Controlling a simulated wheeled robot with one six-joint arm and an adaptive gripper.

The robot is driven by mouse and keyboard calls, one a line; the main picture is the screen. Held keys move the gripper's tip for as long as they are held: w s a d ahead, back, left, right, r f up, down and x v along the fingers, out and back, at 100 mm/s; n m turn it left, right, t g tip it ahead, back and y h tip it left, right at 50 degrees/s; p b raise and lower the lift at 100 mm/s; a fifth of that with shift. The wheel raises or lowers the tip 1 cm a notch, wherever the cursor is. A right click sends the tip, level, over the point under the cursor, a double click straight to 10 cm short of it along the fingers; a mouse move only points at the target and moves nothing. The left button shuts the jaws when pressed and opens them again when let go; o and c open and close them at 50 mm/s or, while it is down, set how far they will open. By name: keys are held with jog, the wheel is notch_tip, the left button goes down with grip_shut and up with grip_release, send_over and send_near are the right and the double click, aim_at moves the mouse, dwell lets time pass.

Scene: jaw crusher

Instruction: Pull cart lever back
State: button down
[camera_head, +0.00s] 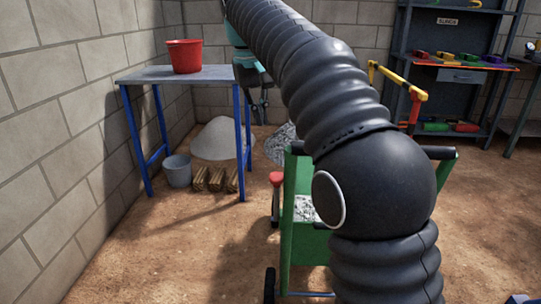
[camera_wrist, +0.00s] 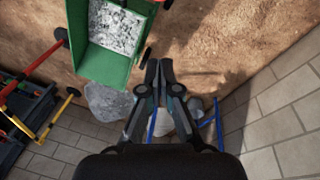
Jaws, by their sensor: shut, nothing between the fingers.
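The green cart (camera_head: 308,245) stands in the middle of the head view, partly hidden behind my arm, with grey gravel inside. It also shows at the top of the wrist view (camera_wrist: 86,58). The cart lever, with a red knob (camera_head: 276,178) and a dark shaft, stands upright at the cart's left side. A bit of red at the top edge of the wrist view may be its knob. My gripper (camera_head: 259,112) hangs beyond the cart near the blue-legged table, apart from the lever. In the wrist view its fingers (camera_wrist: 159,64) are together and empty.
A table (camera_head: 150,75) with blue legs holds a red bucket (camera_head: 184,56) at left. A grey bucket (camera_head: 178,171), wooden blocks (camera_head: 215,179) and a sand pile (camera_head: 213,139) are near it. A yellow-red handle (camera_head: 400,82) and a shelf stand right. Dirt floor left of the cart is clear.

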notch_tip(320, 180, down, 11)
jog(key=s+d+b, duration=0.1)
jog(key=d+b, duration=0.1)
jog(key=b, duration=0.2)
jog(key=shift+s+d, duration=0.15)
jog(key=shift+s, duration=0.05)
jog(key=shift+b, duration=0.35)
